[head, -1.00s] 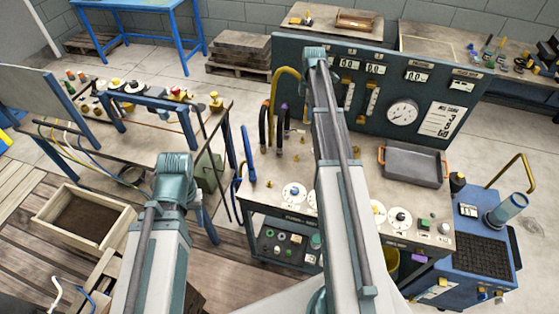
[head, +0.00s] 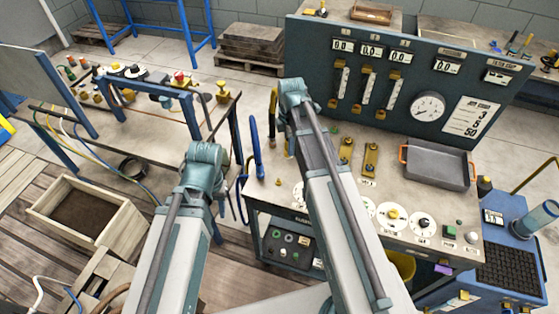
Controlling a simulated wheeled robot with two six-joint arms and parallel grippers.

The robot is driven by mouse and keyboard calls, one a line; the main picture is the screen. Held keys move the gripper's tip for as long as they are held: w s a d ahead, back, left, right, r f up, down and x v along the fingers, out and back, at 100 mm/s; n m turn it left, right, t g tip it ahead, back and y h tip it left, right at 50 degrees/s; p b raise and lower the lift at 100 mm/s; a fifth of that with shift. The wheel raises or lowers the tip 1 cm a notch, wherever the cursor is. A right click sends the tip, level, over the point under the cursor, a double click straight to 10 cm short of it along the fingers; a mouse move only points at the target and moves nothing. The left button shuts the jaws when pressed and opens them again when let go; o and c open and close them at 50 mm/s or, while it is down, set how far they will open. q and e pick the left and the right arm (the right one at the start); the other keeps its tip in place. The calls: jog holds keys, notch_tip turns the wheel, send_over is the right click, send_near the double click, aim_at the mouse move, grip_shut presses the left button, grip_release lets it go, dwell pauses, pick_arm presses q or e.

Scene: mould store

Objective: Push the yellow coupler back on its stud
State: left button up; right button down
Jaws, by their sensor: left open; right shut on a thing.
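My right gripper (head: 296,92) is over the back left of the grey test bench (head: 262,196), in front of the gauge panel. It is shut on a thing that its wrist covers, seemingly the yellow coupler. Neither the coupler nor its stud can be made out. A small yellow fitting (head: 278,182) stands on the bench left of my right arm. My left gripper (head: 206,158) is open, left of the bench; its fingers are mostly hidden by the wrist.
Blue hoses (head: 255,152) rise at the bench's left edge. The gauge panel (head: 400,70) stands behind, with a grey tray (head: 437,166) on the right. A side table (head: 150,128) with fittings and a wooden box (head: 88,222) are at left. Floor shows between table and bench.

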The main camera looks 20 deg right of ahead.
jog(key=shift+n, duration=0.5)
jog(key=s+a, duration=0.1)
jog(key=a, duration=0.1)
jog(key=s+a+f, duration=0.1)
jog(key=s+a, duration=0.1)
jog(key=shift+s+a+b, duration=0.15)
jog(key=shift+s+b, duration=0.05)
jog(key=shift+b, duration=0.15)
jog(key=shift+f, duration=0.15)
notch_tip(320, 180, down, 6)
jog(key=b, duration=0.6)
jog(key=shift+f+b, duration=1.3)
jog(key=shift+b, duration=0.15)
dwell(2.0)
jog(key=shift+c, duration=2.2)
grip_release()
